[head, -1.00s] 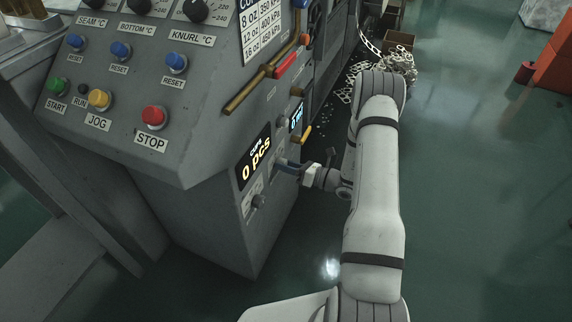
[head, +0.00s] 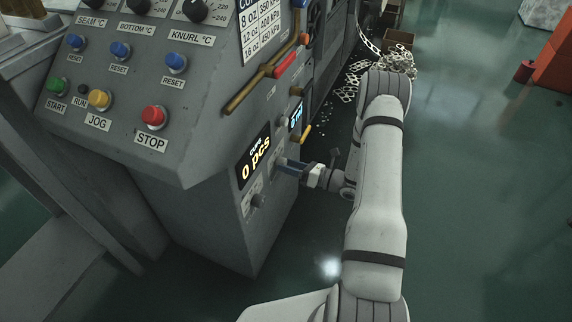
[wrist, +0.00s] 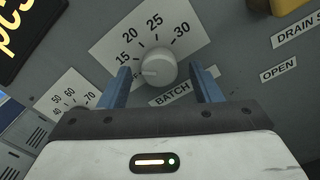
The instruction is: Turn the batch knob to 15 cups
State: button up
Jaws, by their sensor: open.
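The batch knob (wrist: 157,68) is a round white knob on a white dial plate marked 15, 20, 25 and 30, with a BATCH label (wrist: 171,93) below it. Its pointer mark looks turned to the left, below the 15, but is hard to read. My gripper (wrist: 160,70) is open, with one blue finger on each side of the knob and a visible gap to each. In the head view my gripper (head: 284,165) is at the machine's side panel, just right of the "0 pcs" display (head: 254,160); its fingers hide the knob there.
A second dial plate (wrist: 70,97) marked 40 to 70 lies to the left in the wrist view. A yellow handle (head: 305,133) sits above my gripper. DRAIN and OPEN labels (wrist: 279,71) are at the right. Open floor lies right of my arm.

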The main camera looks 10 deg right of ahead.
jog(key=p+v, duration=0.1)
jog(key=v, duration=0.5)
jog(key=shift+d, duration=0.15)
jog(key=shift+s, duration=0.15)
jog(key=s+a+r+n+g+h+p, duration=0.1)
jog(key=s+a+r+n+g+p, duration=0.4)
jog(key=r, duration=0.5)
jog(key=s+a+r+n+g+h+p, duration=0.1)
jog(key=s+a+r+n+g+p, duration=0.15)
jog(key=r+n, duration=0.55)
jog(key=s+a+r+n+g+h+p, duration=0.25)
jog(key=s+r+n+g+p, duration=0.2)
jog(key=r, duration=0.75)
jog(key=s+d+r+n+t+h+p, duration=0.2)
jog(key=s+r+n+h+p, duration=0.3)
jog(key=r, duration=0.6)
jog(key=s+d+r+n+t+h+p, duration=0.1)
jog(key=s+r+n+t+h+p, duration=0.1)
jog(key=s+r+n+h+p, duration=0.3)
notch_tip(320, 180, up, 7)
jog(key=s+n+p, duration=0.1)
jog(key=n+p, duration=0.1)
jog(key=n, duration=0.2)
jog(key=shift+s+d+f, duration=0.2)
jog(key=shift+s+d, duration=0.2)
